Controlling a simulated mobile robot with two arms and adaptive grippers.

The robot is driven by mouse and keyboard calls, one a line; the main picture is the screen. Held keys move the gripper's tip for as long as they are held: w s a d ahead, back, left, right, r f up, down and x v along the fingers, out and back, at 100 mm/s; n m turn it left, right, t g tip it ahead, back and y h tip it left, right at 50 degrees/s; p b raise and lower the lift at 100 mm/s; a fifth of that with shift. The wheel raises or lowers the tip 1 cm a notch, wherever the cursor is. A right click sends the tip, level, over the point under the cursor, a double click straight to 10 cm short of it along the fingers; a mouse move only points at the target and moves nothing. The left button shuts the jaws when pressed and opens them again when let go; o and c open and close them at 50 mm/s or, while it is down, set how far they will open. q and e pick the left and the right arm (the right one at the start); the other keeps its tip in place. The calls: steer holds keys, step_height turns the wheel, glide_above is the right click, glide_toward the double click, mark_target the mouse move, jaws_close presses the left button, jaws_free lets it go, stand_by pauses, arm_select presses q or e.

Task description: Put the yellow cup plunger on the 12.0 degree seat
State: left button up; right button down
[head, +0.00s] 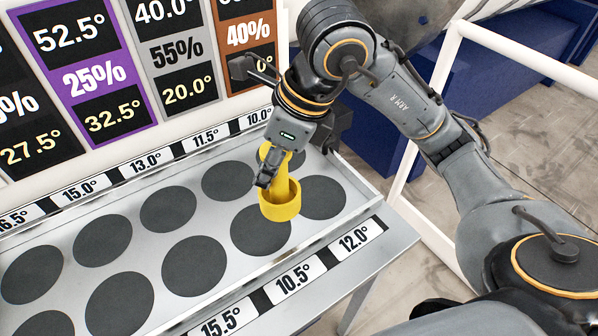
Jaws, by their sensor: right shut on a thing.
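The yellow cup plunger (280,205) is held upright, cup end down, in my right gripper (280,170), which is shut on its stem. The cup shows over the gap between two front-row dark round seats. The seat behind the 12.0° label (355,240) is the rightmost front one (322,197), just right of the cup and empty. I cannot tell whether the cup touches the tray. My left gripper is not in view.
The metal tray (345,183) holds two rows of dark seats, the visible ones empty. A board with coloured number panels (100,75) stands behind it. A white frame post (440,75) and blue blocks (385,150) are to the right.

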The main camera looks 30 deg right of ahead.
steer(key=shift+w+d, duration=0.1)
steer(key=shift+d, duration=0.1)
steer(key=w+d+f+p, duration=0.1)
steer(key=w+d+f, duration=0.1)
steer(key=d+f, duration=0.2)
steer(key=w+d+f+p, duration=0.1)
steer(key=d+f, duration=0.3)
steer(key=w+d+f+p, duration=0.1)
steer(key=w+d+f, duration=0.1)
steer(key=d+f, duration=0.2)
steer(key=shift+w+f, duration=0.25)
steer(key=shift+w, duration=0.1)
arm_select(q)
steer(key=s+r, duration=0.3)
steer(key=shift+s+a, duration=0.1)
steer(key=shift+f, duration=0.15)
arm_select(e)
steer(key=shift+f, duration=0.1)
steer(key=c, duration=1.4)
jaws_free()
steer(key=shift+f, duration=0.1)
steer(key=o, duration=0.6)
